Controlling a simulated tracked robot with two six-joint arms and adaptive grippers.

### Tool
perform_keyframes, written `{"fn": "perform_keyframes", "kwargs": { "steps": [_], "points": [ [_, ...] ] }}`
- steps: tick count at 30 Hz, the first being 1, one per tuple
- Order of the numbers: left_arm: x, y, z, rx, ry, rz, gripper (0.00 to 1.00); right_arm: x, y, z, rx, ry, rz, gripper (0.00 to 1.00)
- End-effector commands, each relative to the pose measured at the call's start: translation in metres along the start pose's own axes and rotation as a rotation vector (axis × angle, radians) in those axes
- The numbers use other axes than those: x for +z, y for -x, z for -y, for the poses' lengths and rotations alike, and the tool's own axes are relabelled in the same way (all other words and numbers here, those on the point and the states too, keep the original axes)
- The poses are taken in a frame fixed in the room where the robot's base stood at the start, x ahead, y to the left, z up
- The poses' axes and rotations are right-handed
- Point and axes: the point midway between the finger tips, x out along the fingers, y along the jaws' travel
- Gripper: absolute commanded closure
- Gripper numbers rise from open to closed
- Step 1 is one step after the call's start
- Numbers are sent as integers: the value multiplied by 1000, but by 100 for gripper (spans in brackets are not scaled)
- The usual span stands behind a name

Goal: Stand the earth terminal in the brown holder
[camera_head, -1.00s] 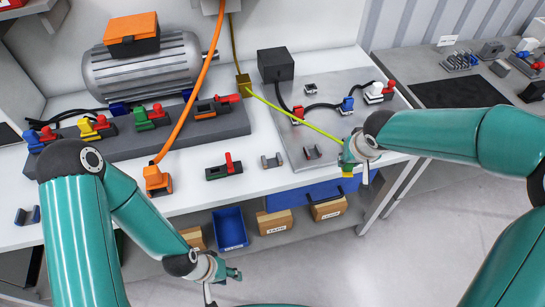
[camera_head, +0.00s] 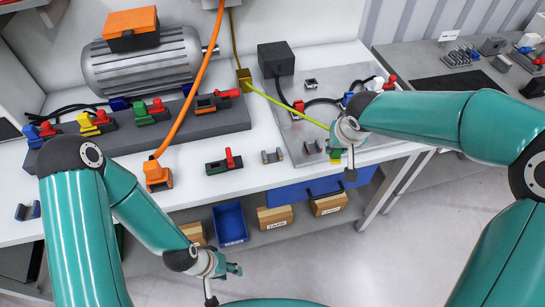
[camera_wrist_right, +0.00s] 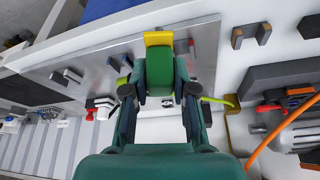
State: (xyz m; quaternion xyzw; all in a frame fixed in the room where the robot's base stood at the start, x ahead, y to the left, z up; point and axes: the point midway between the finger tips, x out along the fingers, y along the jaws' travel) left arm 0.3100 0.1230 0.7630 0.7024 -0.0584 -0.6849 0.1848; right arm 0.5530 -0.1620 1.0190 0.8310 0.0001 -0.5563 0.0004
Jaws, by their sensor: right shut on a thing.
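The earth terminal is a green block with a yellow end (camera_wrist_right: 160,68). In the head view it shows partly behind my right gripper (camera_head: 337,152), which is shut on it above the front edge of the metal plate. A yellow-green cable runs from it to the left and back. Two small U-shaped holders are near: one on the white bench (camera_head: 272,156), brownish inside in the wrist view (camera_wrist_right: 250,36), and one on the plate (camera_head: 312,148). The terminal is to the right of both and apart from the bench one. My left gripper (camera_head: 235,269) hangs before the bench; its jaw state is unclear.
A dark green block with a red lever (camera_head: 224,163) and an orange connector (camera_head: 158,175) stand on the bench. An orange cable (camera_head: 190,100) hangs across it. A black box (camera_head: 275,62) and wired connectors are on the plate. A blue bin (camera_head: 231,224) is below.

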Motion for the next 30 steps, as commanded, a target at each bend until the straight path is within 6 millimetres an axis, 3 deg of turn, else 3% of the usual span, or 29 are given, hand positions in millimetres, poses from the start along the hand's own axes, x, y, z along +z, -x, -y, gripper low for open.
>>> {"fn": "perform_keyframes", "kwargs": {
  "steps": [10, 30],
  "points": [
    [0, -11, 4, 0, 0, 0, 60, -15, -7, 41, -2, 2, -2, 100],
    [0, -12, 4, 0, 0, 0, 60, -43, -17, 116, -1, 1, -1, 100]
  ]
}}
